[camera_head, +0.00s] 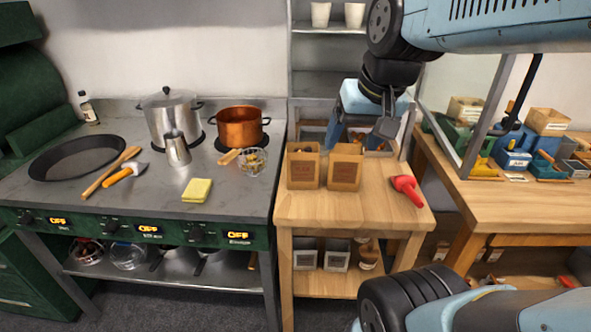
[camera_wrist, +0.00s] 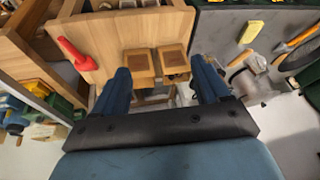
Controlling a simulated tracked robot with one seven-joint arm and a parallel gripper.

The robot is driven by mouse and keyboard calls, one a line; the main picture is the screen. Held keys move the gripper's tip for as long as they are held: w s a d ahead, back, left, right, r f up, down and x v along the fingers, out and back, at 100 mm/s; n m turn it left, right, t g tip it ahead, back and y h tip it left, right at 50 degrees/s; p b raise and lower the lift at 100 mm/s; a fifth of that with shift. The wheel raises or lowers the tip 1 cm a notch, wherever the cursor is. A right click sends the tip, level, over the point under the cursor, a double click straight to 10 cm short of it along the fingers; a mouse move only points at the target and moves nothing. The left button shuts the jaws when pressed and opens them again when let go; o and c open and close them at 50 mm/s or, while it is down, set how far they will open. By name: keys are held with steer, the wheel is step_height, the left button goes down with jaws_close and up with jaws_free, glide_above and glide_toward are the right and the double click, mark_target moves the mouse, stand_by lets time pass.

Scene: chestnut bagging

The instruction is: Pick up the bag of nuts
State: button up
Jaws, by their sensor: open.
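Two open brown paper bags stand upright side by side on the wooden table: a left bag (camera_head: 303,167) and a right bag (camera_head: 345,167). Both have dark labels too small to read. In the wrist view, the two bags (camera_wrist: 138,63) (camera_wrist: 173,60) show from above, with brown contents I cannot make out clearly. My gripper (camera_head: 361,134) is above and behind the right bag, pointing down. In the wrist view my gripper (camera_wrist: 160,68) is open and empty, its two blue fingers on either side of the bags' view, apparently touching neither.
A red-handled tool (camera_head: 407,188) lies on the table (camera_head: 325,208) right of the bags. A stove (camera_head: 150,195) with a copper pot (camera_head: 240,127), a steel pot (camera_head: 170,118) and a wire basket (camera_head: 252,163) stands left. Boxes crowd the right-hand bench (camera_head: 467,207). The table front is clear.

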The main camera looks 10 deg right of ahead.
steer(key=o, duration=0.4)
steer(key=w+f+m+g+y, duration=0.1)
steer(key=w+f+m, duration=0.1)
steer(key=w+m, duration=0.1)
steer(key=w+f+m+g+y, duration=0.1)
steer(key=w, duration=0.1)
steer(key=shift+w+a+g+y, duration=0.25)
steer(key=shift+a+g+y, duration=0.05)
steer(key=shift+a, duration=0.1)
steer(key=shift+o, duration=0.2)
steer(key=m+t+y, duration=0.2)
steer(key=m+y, duration=0.8)
steer(key=m, duration=0.5)
glide_toward(311, 146)
steer(key=s+a+r, duration=0.2)
steer(key=a, duration=0.1)
steer(key=shift+f+x, duration=0.2)
steer(key=shift+x, duration=1.8)
steer(key=shift+f+x, duration=0.2)
steer(key=shift+x, duration=1.8)
